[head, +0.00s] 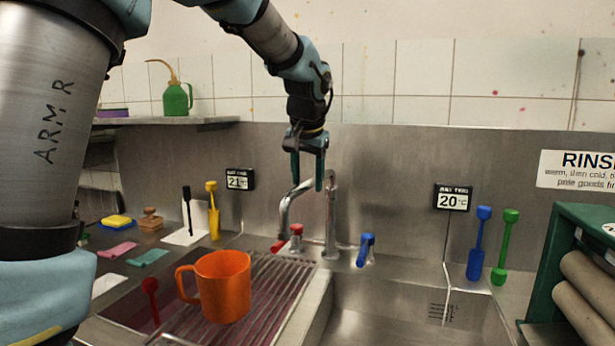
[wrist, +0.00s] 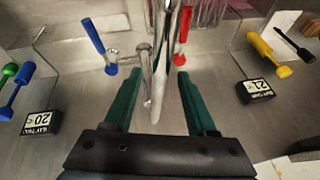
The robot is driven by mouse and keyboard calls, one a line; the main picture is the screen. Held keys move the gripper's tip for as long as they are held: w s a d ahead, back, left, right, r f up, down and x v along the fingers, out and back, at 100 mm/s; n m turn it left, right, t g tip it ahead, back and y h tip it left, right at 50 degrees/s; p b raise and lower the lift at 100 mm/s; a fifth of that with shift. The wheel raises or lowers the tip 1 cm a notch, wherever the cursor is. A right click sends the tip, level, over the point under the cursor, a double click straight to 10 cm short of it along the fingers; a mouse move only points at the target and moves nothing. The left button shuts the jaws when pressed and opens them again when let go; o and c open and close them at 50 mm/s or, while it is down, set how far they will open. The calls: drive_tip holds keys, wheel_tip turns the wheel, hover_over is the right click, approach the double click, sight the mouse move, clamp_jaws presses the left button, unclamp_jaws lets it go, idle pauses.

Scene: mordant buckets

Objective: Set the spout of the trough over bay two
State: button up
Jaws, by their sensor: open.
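The trough is a steel sink with a chrome tap; its spout (head: 284,212) curves left from the upright column (head: 331,225), its end on the left side, near the red handle (head: 296,231). The right basin (head: 395,310) lies under the right-hand sign (head: 452,198), which reads bay two, 20°C. My gripper (head: 307,172) is open above the tap, fingers pointing down. In the wrist view the spout (wrist: 158,85) shows between the open green fingers, with a gap on each side; whether they touch it cannot be seen.
An orange jug (head: 222,286) stands on the ribbed drainer (head: 262,318) at left. A blue tap handle (head: 365,249) sits right of the column. Blue (head: 479,243) and green (head: 505,246) tools stand at right near a green cabinet (head: 575,265). The right basin looks empty.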

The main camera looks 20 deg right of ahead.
clamp_jaws()
idle(0.4)
idle(1.0)
